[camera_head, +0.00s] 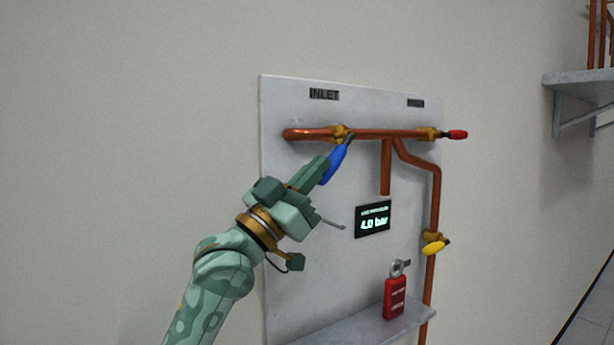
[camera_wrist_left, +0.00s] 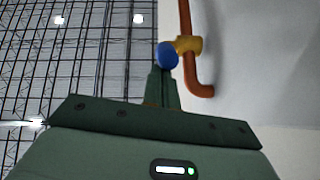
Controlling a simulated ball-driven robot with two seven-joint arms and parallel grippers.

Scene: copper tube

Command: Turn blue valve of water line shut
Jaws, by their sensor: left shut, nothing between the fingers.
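The blue valve handle (camera_head: 333,165) hangs down and slightly left from its brass valve body (camera_head: 340,132) on the copper water line (camera_head: 385,133), near the inlet end. My left gripper (camera_head: 322,166) is shut and empty, with its fingertips at the blue handle and overlapping it in the head view. In the left wrist view the blue handle (camera_wrist_left: 167,55) shows end-on just beyond the shut fingertips (camera_wrist_left: 162,72). I cannot tell whether they touch. The brass body (camera_wrist_left: 188,44) is right of it. My right gripper is not in view.
The grey panel (camera_head: 300,230) also carries a red-handled valve (camera_head: 457,134), a yellow-handled valve (camera_head: 436,245) and a display (camera_head: 373,220) reading 4.0 bar. A red padlock (camera_head: 395,297) stands on the ledge (camera_head: 360,328) below. The wall left of the panel is bare.

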